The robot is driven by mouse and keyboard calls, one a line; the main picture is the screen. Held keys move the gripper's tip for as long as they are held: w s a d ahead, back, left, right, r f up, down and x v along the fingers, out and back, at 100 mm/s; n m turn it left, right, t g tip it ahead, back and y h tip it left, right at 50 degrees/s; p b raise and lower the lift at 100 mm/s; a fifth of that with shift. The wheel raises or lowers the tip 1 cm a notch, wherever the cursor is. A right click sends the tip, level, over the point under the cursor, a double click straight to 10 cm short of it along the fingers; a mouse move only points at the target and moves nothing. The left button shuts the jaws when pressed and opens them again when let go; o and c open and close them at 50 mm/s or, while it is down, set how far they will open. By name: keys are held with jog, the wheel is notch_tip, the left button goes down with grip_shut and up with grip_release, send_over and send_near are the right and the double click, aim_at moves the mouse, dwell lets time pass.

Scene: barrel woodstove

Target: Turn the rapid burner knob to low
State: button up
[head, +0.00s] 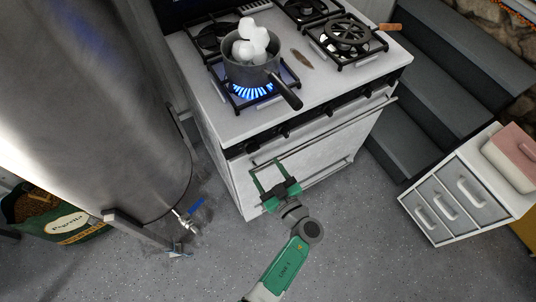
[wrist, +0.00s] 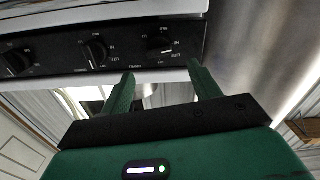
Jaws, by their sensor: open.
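Dark burner knobs sit on the black front panel of the white stove (head: 225,125). In the wrist view, one knob (wrist: 159,43) lies just beyond the fingertips, with a second knob (wrist: 96,52) and a third knob (wrist: 14,62) to its left. Their markings are small; I cannot tell which one is the rapid burner knob. My gripper (head: 265,163) is open and empty in front of the stove's left front; in the wrist view, its fingertips (wrist: 160,71) are apart, touching no knob. A lit burner (head: 253,92) shows blue flames under a pot (head: 250,70).
The pot holds white lumps, and its handle (head: 287,95) juts over the front edge. An oven door handle (head: 330,128) runs below the panel. A large metal tank (head: 90,90) stands left. Dark steps (head: 440,80) and a drawer cabinet (head: 465,195) stand right.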

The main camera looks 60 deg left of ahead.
aim_at(254, 150)
jog(key=a+b, duration=0.1)
jog(key=a, duration=0.1)
jog(key=a+b, duration=0.1)
jog(key=a, duration=0.1)
jog(key=a+b, duration=0.1)
jog(key=a, duration=0.2)
jog(key=shift+s+a, duration=0.1)
jog(key=shift+s, duration=0.15)
jog(key=shift+a+r, duration=0.15)
jog(key=shift+a, duration=0.25)
jog(key=c, duration=1)
